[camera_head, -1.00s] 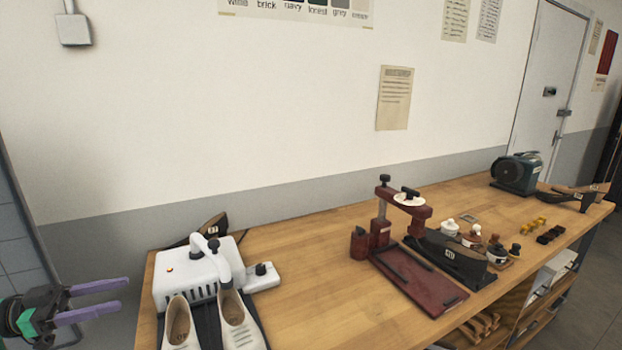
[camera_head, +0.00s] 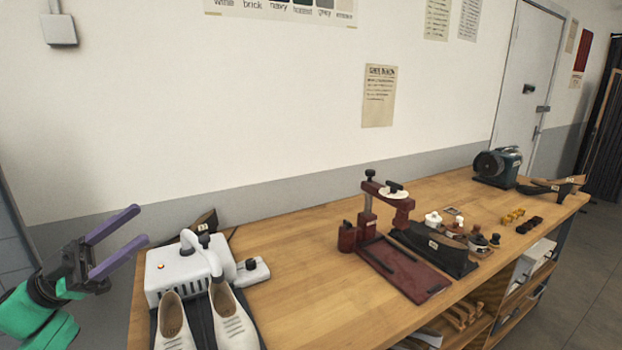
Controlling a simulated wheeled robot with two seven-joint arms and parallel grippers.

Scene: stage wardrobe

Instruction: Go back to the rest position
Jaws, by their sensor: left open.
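My left gripper (camera_head: 122,243) is at the left of the head view, with two purple fingers spread apart and nothing between them. It points up and to the right, beside the left end of the wooden workbench (camera_head: 300,298). It appears close to the white machine (camera_head: 182,268), with no contact that I can make out. My right gripper is not in view.
A pair of cream shoes (camera_head: 232,318) stands in front of the white machine. A dark red press (camera_head: 405,270) stands mid-bench, with small bottles (camera_head: 477,241) beside it. A green-grey motor (camera_head: 497,166) is at the far end. The bench's front middle is clear.

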